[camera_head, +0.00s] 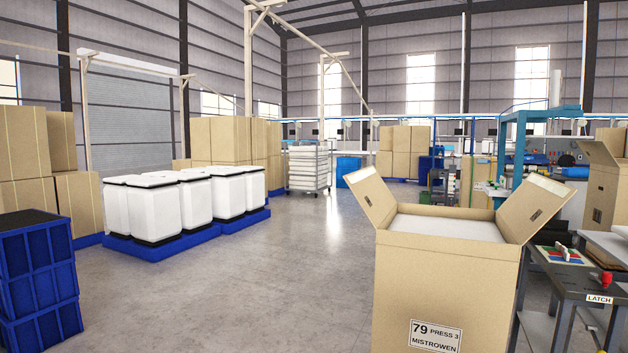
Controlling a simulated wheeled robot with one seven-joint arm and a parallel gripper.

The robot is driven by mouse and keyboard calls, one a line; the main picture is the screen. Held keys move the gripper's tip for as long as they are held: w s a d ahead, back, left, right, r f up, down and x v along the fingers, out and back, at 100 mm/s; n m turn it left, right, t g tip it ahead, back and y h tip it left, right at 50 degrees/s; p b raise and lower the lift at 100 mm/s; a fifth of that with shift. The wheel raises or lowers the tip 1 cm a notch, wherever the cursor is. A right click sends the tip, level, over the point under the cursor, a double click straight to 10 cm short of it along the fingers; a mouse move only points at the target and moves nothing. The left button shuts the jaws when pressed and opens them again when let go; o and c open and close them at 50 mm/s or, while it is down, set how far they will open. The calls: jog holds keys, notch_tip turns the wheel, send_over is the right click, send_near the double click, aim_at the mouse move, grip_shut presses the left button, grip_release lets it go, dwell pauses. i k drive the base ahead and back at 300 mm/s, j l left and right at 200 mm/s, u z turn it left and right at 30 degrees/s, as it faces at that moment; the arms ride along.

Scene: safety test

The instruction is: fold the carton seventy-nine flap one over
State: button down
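A tall brown carton (440,280) stands at the lower right of the head view. Its front label (435,337) reads "79 PRESS 3 MISTROWEN". The left flap (368,197) stands up, leaning outward to the left. The right flap (538,206) stands up, leaning outward to the right, with a small dark slot in it. A flat white surface (447,227) fills the opening between them. I cannot tell which flap is flap one. My gripper is not in view.
A dark bench (590,284) marked "LATCH" stands close to the carton's right, holding a coloured board (560,255) and a red knob (606,279). Blue crates (38,275) stand at the left. White containers stand on blue pallets (150,253). The floor (270,280) left of the carton is clear.

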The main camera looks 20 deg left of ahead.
aim_at(374, 198)
jog(key=i+j, duration=0.1)
jog(key=j, duration=0.4)
jog(key=i+j, duration=0.1)
jog(key=j, duration=0.45)
jog(key=i+j, duration=0.1)
jog(key=j, duration=0.95)
jog(key=i+j, duration=0.15)
jog(key=j, duration=0.35)
